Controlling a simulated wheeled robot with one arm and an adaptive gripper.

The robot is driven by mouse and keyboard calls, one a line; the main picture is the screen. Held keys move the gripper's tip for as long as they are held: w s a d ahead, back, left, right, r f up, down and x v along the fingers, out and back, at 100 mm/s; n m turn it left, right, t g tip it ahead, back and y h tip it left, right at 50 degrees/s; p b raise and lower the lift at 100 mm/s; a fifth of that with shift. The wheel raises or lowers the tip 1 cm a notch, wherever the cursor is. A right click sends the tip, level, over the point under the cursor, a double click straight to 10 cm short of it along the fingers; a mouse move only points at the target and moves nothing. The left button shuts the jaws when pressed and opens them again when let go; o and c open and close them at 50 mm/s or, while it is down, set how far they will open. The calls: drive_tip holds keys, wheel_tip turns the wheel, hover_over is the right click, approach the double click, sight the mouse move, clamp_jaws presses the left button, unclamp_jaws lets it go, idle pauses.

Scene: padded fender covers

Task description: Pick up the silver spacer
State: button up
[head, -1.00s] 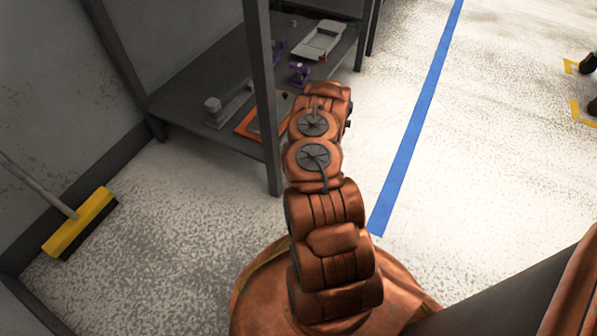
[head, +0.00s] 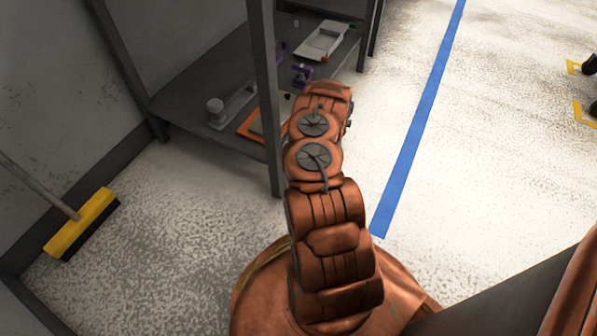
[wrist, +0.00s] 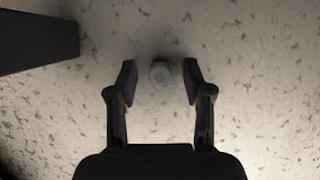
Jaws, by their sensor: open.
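The silver spacer (wrist: 160,74) is a small round pale grey piece with a lighter centre, seen from above on the speckled floor in the wrist view. My gripper (wrist: 160,76) is open, with one dark finger on each side of the spacer and a visible gap to both. From this view I cannot tell how far the fingertips are above the floor. In the head view my copper arm hides the gripper and the spacer.
A dark shelf unit (head: 185,99) stands at the left, its post (head: 265,90) close to my arm. A white tray (head: 323,40) and other parts lie on it. A dark bar (wrist: 35,40) crosses the wrist view's upper left. A yellow broom (head: 82,224) rests on the floor.

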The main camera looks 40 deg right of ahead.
drive_tip(key=shift+r, duration=0.1)
drive_tip(key=v, duration=1.1)
drive_tip(key=shift+r, duration=0.4)
drive_tip(key=shift+s+d, duration=0.1)
